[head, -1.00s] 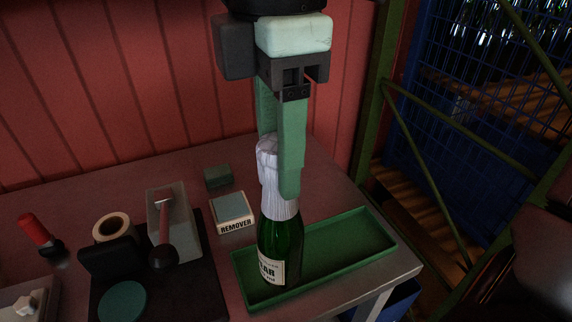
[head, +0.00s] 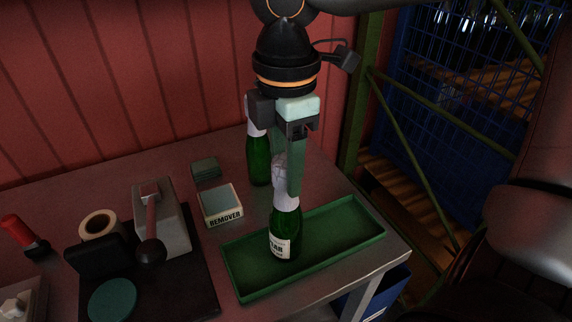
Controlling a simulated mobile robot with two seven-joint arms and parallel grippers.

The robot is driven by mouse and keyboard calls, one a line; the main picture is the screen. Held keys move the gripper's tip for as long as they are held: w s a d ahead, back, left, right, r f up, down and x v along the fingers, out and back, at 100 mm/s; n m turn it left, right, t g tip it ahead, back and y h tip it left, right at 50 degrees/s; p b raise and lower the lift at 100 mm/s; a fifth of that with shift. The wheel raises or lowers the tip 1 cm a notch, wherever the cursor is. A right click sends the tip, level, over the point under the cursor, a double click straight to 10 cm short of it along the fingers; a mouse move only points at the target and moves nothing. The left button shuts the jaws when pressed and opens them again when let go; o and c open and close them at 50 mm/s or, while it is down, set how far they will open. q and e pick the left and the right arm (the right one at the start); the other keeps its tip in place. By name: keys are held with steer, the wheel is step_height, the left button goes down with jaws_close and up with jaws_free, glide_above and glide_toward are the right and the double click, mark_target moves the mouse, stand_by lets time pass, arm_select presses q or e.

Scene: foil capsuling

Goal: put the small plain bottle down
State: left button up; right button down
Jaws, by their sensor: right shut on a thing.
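The small plain bottle (head: 285,222) is green glass with a cream label and a white foil-like sleeve on its neck. It is upright over the middle of the green tray (head: 330,262). Its base looks to be at the tray floor, but I cannot tell whether it touches. My right gripper (head: 287,185) comes from above and is shut on the bottle's white neck. The fingers cover part of the neck. My left gripper is not in view.
A second green bottle (head: 259,160) stands behind, partly hidden by my right gripper. A REMOVER box (head: 221,207) and a small green block (head: 205,168) lie left of the tray. The tray's right end is empty.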

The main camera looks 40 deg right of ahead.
steer(key=shift+f, duration=0.15)
steer(key=shift+c, duration=1.9)
jaws_free()
step_height(320, 180, up, 12)
steer(key=p, duration=0.1)
steer(key=shift+r, duration=0.2)
